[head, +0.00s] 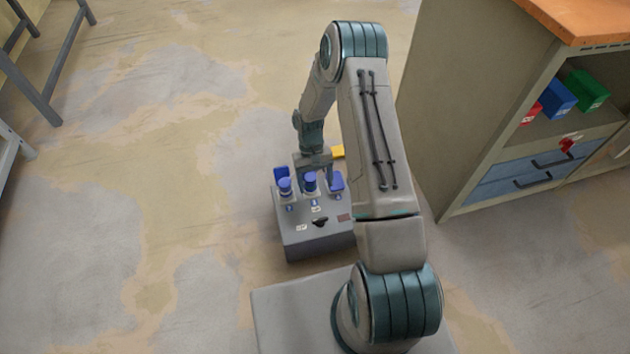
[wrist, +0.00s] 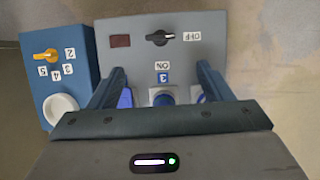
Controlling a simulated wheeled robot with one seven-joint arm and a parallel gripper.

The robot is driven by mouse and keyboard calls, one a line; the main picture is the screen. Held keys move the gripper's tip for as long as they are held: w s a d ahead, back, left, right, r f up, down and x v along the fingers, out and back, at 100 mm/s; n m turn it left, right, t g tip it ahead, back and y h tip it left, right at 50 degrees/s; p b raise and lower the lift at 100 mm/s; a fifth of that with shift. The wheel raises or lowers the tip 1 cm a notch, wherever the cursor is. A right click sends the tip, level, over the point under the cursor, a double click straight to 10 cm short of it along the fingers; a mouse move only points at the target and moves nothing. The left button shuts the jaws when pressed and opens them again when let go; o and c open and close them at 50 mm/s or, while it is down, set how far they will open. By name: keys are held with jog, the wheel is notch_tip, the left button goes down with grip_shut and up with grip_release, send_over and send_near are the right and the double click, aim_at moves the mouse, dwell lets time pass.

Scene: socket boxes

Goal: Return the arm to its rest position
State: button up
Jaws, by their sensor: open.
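My gripper (head: 315,182) is over the grey socket box (head: 305,238), with its fingers pointing down among the blue plugs. In the wrist view the two fingers (wrist: 163,80) stand apart, one on each side of a blue and white plug (wrist: 162,96) by the label 3. I cannot tell whether they touch it. In the head view, blue plugs are at the left (head: 285,187), middle (head: 310,181) and right (head: 337,182) of the box top. My arm reaches forward, bent at the elbow. The box has a black knob (wrist: 160,38) between ON and OFF labels.
A blue box (wrist: 68,85) with a yellow selector and white round knob is beside the grey box. A cabinet (head: 470,110) with an orange top and coloured bins stands right. A metal frame (head: 35,90) stands far left. Floor (head: 180,150) left of the arm is clear.

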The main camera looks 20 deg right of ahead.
jog(key=s+r+t+p, duration=0.3)
jog(key=r+p, duration=1.1)
jog(key=r, duration=2.5)
jog(key=s+r+t+p, duration=0.2)
jog(key=s+r+p, duration=0.5)
jog(key=r, duration=0.7)
jog(key=s+r+t+p, duration=0.2)
jog(key=s+r+p, duration=0.6)
jog(key=r, duration=0.6)
jog(key=shift+s+r, duration=0.3)
jog(key=shift+s, duration=0.85)
jog(key=shift+a, duration=0.1)
